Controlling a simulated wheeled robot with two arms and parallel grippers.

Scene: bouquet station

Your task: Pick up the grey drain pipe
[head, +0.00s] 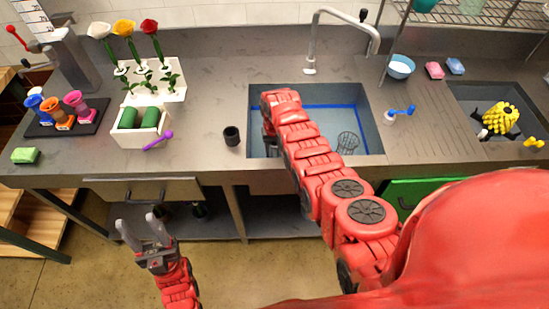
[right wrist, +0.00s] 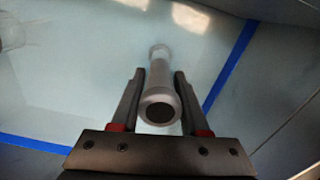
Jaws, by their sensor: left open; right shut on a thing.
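The grey drain pipe (right wrist: 160,84) is a short tube with a wider collar and a dark open end facing the right wrist camera. My right gripper (right wrist: 158,76) has its two fingers on either side of the pipe and is shut on it, inside the sink basin. In the head view my right arm reaches into the left sink (head: 370,110) and hides the pipe. I cannot tell whether the pipe touches the basin floor. My left gripper (head: 138,226) is open and empty, low in front of the counter.
A wire basket (head: 347,142) lies in the sink, right of my arm. A dark cup (head: 231,135) stands left of the sink. A white box with green rolls (head: 141,135) and a white flower holder (head: 150,84) stand further left. A tall faucet (head: 312,45) rises behind the sink.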

